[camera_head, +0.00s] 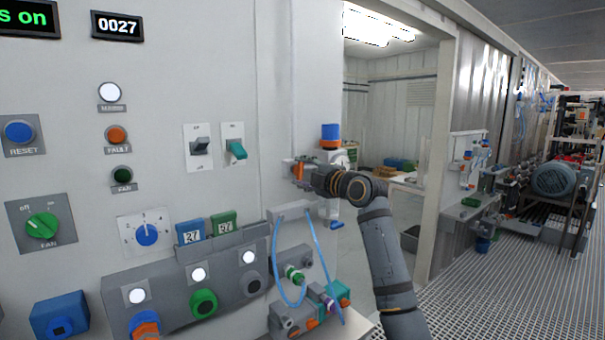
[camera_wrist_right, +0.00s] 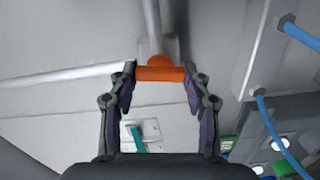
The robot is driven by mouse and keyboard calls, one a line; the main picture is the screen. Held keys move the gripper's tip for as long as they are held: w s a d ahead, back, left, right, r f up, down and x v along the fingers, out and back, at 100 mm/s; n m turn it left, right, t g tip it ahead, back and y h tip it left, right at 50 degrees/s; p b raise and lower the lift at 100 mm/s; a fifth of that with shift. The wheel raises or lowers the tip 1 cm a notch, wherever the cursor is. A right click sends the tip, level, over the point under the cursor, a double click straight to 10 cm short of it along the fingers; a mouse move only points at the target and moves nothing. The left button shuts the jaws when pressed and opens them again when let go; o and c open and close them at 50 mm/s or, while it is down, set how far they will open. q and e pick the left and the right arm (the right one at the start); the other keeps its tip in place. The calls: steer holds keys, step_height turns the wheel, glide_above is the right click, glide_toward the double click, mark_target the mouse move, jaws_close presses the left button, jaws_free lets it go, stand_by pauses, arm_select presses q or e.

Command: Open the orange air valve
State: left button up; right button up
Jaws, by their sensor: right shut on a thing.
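The orange air valve handle (camera_wrist_right: 160,74) is a short orange bar with a rounded hub behind it, on a pale grey body against the wall. In the right wrist view it lies crosswise between the two fingertips of my right gripper (camera_wrist_right: 160,82), which is shut on it. In the head view the orange of the valve (camera_head: 298,170) shows at the wall's right part, partly hidden by my right gripper (camera_head: 304,173). My left gripper is not in view.
Switches and buttons cover the wall to the left. A doorway opens to the right.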

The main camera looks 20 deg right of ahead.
steer(key=o, duration=1.2)
steer(key=shift+c, duration=0.2)
steer(key=shift+s, duration=0.1)
steer(key=v, duration=1.1)
steer(key=shift+s, duration=0.4)
steer(key=shift+d, duration=0.1)
